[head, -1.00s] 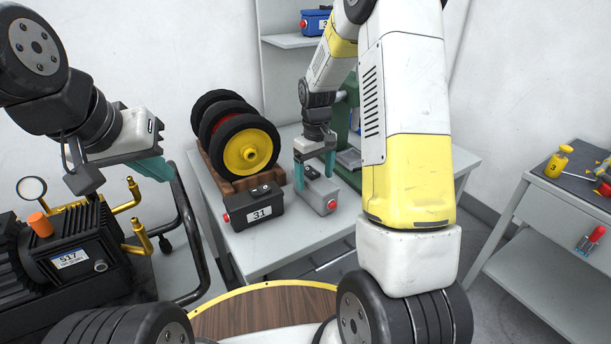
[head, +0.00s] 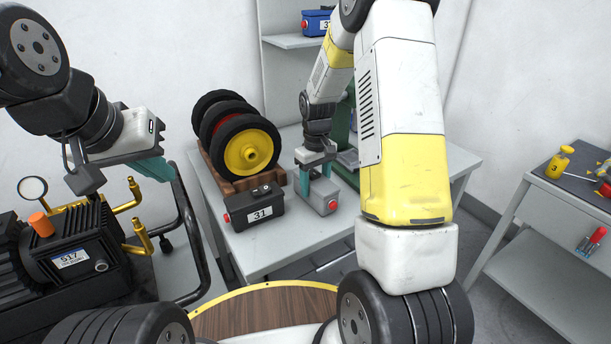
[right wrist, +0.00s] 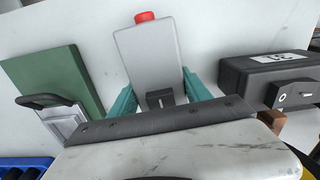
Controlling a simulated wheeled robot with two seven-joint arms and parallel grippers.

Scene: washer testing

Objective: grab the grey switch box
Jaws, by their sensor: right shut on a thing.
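The grey switch box (head: 322,196), with a red button on its end, sits on the grey table beside a black switch box (head: 254,208) marked 31. My right gripper (head: 316,177) is over the grey box with its teal fingers on both sides, shut on it. In the right wrist view the grey box (right wrist: 150,58) lies between the two fingers (right wrist: 160,95), its dark switch near the palm. My left gripper (head: 152,168) hangs empty at the left, above the black pump; its fingers are seen edge-on, so I cannot tell its opening.
A wooden rack of wheels (head: 240,145) stands behind the black box. A green machine (right wrist: 58,85) stands close beside the grey box. A pump (head: 75,255) is at left, a side table (head: 570,195) at right. A blue box (head: 316,23) is on a shelf.

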